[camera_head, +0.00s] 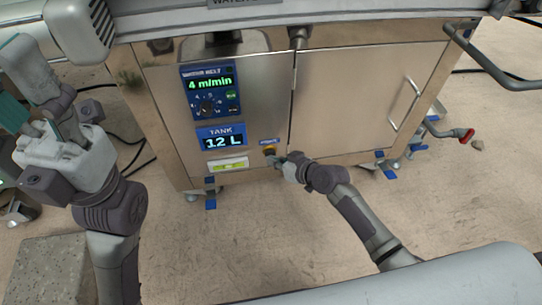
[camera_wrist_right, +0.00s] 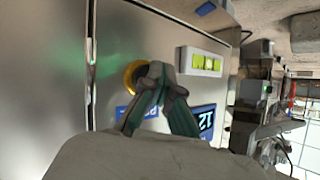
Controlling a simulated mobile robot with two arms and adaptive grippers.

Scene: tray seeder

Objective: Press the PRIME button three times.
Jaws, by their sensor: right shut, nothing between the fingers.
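The speed panel (camera_head: 209,90) reads 4 m/min and the tank display (camera_head: 222,138) reads 12 L. A level-like green gauge (camera_head: 228,165) is just left of the button. A door with a handle (camera_head: 405,105) is at right.

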